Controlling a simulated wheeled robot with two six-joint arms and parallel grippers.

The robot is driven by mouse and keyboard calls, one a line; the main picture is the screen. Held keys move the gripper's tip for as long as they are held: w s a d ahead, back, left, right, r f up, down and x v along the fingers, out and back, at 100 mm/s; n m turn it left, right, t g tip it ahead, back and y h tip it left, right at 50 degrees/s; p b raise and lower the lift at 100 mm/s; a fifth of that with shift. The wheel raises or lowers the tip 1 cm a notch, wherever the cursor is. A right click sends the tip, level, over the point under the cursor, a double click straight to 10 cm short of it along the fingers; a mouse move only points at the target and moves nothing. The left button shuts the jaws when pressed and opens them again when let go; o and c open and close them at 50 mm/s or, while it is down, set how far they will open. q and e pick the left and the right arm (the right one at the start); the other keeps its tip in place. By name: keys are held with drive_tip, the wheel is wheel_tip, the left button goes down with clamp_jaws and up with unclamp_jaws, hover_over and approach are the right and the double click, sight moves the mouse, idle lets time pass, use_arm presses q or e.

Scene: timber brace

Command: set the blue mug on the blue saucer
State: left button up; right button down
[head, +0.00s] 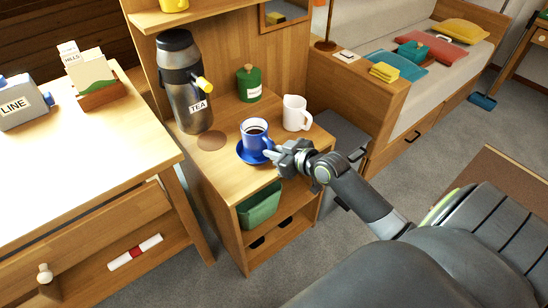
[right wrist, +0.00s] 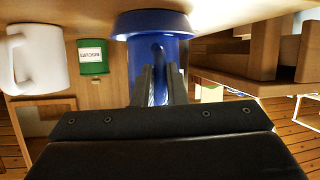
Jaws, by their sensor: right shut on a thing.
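The blue mug (head: 254,134) holds a dark drink and stands upright over the blue saucer (head: 243,155) on the wooden cabinet top. My right gripper (head: 271,152) reaches in from the right and is shut on the mug's handle side. In the right wrist view, which is upside down, the fingers (right wrist: 161,86) close on the handle of the mug (right wrist: 184,52). The mug's base appears to meet the saucer (right wrist: 152,20), with no clear gap between them. The fingers hide part of the handle. My left gripper is not in view.
A white jug (head: 296,113) stands right behind the mug, and a green canister (head: 249,83) farther back. A tall tea dispenser (head: 184,85) stands at the left, with a round brown mat (head: 211,141) before it. The cabinet top's front left is clear.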

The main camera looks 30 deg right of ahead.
drive_tip(key=shift+f, duration=0.8)
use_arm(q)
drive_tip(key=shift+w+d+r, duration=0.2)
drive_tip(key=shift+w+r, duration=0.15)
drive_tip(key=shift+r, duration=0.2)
use_arm(e)
drive_tip(key=c, duration=1.5)
unclamp_jaws()
drive_tip(key=shift+o, duration=0.2)
drive_tip(key=shift+s, duration=0.1)
